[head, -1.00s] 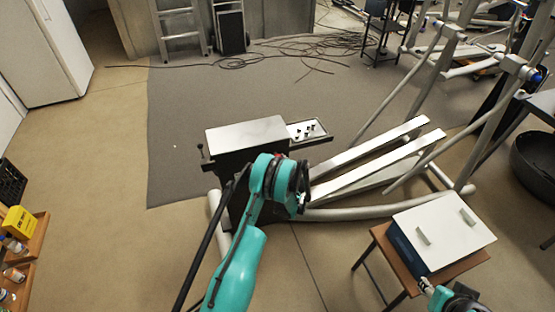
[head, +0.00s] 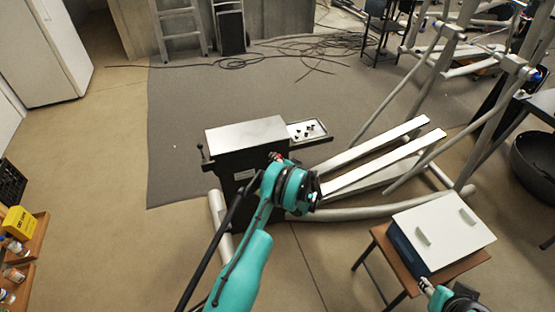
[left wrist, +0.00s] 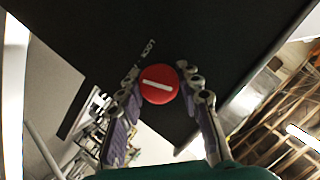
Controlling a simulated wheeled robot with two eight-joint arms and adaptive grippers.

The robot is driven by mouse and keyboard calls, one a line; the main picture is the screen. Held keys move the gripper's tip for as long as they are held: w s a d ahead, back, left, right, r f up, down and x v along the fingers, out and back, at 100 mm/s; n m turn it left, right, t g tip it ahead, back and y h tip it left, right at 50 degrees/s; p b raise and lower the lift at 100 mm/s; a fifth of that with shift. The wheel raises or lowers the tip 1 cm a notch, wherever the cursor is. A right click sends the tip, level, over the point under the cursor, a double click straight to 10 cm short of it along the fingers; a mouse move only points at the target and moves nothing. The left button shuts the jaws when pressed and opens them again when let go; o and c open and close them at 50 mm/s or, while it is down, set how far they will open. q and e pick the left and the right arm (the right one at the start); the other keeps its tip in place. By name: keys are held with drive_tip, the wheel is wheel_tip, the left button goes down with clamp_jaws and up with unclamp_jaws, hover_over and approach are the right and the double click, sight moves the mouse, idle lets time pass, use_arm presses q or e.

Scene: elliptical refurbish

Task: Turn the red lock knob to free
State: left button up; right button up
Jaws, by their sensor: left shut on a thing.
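The red lock knob (left wrist: 160,93) is round with a white bar across its face, the bar slightly tilted in the left wrist view. It sits on the black face (left wrist: 220,45) of the machine's housing, beside white lettering that seems to read LOCK (left wrist: 148,49). My left gripper (left wrist: 161,80) has its two fingers on either side of the knob and is shut on it. In the head view, the left gripper (head: 276,158) is at the front of the black housing (head: 238,178), mostly hidden by my teal wrist; a little red shows there.
The elliptical's long pale foot rails (head: 375,157) run right of the housing. A small tray with black parts (head: 308,131) adjoins the housing top. A wooden stool with a white-lidded blue box (head: 440,235) stands at right. Cables (head: 290,52) lie behind. Open floor is at left.

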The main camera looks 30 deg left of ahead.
use_arm(q)
drive_tip(key=shift+m+g+y, duration=0.4)
drive_tip(key=shift+m+y, duration=0.4)
drive_tip(key=shift+m, duration=0.8)
drive_tip(key=o, duration=1.2)
drive_tip(key=shift+c, duration=0.2)
drive_tip(key=shift+d, duration=0.1)
drive_tip(key=v, duration=1.2)
drive_tip(key=shift+w, duration=0.1)
